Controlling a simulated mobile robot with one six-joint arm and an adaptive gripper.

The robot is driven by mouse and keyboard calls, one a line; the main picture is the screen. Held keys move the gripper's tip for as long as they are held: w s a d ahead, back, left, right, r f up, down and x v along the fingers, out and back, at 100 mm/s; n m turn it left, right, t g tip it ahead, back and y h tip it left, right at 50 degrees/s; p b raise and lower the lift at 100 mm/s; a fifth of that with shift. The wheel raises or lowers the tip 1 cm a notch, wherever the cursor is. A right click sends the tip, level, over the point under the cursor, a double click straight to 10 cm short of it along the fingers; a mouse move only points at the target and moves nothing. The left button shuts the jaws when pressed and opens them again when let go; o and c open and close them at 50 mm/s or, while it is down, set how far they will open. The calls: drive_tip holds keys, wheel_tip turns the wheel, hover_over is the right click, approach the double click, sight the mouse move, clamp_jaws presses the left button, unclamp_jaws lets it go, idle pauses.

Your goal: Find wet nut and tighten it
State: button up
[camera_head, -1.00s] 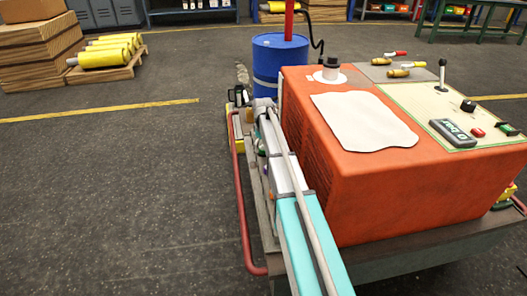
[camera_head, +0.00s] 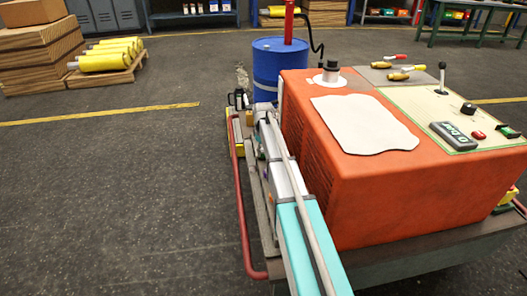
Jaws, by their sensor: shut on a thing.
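No nut can be made out, and no wetness shows at this distance. A long teal and white beam (camera_head: 303,238) with a grey rod along it runs from the bottom edge up the left side of an orange machine (camera_head: 365,185). Fittings crowd its far end, too small to tell apart. A small black frame-like part (camera_head: 238,98) stands there. I cannot make out my gripper or its jaws in this view.
The machine's top carries a white cloth (camera_head: 364,124), a lever (camera_head: 441,77), a display (camera_head: 454,136) and coloured-handled tools (camera_head: 404,69). A red rail (camera_head: 239,195) borders the cart. A blue drum (camera_head: 278,70) stands behind.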

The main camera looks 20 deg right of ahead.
drive_tip(key=shift+m, duration=0.5)
drive_tip(key=m, duration=0.9)
idle(0.4)
drive_tip(key=o, duration=1.1)
drive_tip(key=shift+o, duration=0.2)
drive_tip(key=shift+n, duration=0.4)
